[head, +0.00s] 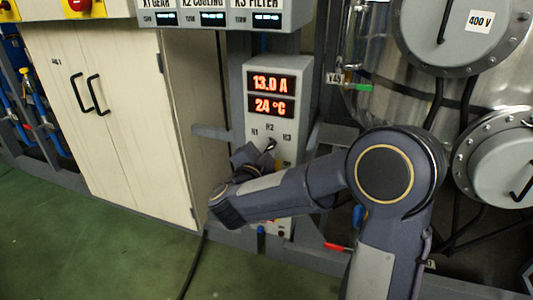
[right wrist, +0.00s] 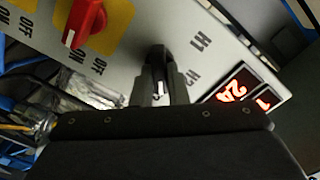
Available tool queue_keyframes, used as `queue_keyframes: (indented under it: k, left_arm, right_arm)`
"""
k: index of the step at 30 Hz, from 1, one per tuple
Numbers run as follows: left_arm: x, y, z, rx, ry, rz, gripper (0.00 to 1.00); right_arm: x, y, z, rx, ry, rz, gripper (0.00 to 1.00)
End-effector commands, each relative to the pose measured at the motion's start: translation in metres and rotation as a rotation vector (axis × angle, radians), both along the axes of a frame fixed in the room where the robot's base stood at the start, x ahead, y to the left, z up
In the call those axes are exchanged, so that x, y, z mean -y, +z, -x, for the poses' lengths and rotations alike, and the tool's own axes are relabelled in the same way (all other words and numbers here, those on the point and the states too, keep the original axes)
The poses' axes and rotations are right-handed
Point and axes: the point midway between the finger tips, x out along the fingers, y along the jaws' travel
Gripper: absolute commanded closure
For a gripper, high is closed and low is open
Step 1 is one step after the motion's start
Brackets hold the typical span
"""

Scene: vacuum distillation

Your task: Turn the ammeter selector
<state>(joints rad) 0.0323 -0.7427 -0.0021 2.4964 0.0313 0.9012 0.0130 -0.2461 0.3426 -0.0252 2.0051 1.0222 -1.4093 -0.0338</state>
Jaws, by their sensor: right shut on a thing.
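The ammeter (head: 252,115) is a grey upright box with red displays reading 13.0 A and 24 °C. Its selector (head: 270,146) is a small dark knob below the displays, among the labels H1, H2 and H3. My right gripper (head: 262,155) is at the knob, its fingers partly hidden by my arm. In the right wrist view the black selector (right wrist: 157,55) with a white mark sits between the fingertips of the right gripper (right wrist: 161,88), which is shut on it. Which label the mark points to I cannot tell. My left gripper is out of view.
A red switch (right wrist: 86,20) on a yellow plate is on the same panel, close to the fingers. A cream cabinet (head: 125,120) stands left of the ammeter, and a steel vessel (head: 400,95) stands right. Green floor (head: 90,255) is clear in front.

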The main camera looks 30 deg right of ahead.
Motion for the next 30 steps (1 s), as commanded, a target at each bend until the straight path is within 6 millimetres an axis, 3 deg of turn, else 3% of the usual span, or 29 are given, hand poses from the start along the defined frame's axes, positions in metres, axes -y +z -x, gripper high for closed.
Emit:
queue_keyframes:
  k: [14,15,19,30]
  left_arm:
    - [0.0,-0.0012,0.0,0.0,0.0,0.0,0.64]
    - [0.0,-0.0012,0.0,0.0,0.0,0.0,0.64]
    - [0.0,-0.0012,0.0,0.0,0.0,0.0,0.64]
    - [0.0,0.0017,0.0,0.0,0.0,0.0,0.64]
  right_arm:
    - [-0.0005,-0.0015,0.0003,0.007,0.0,-0.012,1.0]
    - [-0.0005,-0.0015,0.0003,0.008,0.001,-0.011,0.81]
    - [-0.0004,-0.0011,0.0002,0.007,0.0,-0.01,0.65]
    - [-0.0063,0.0008,0.0042,0.008,0.003,-0.009,0.65]
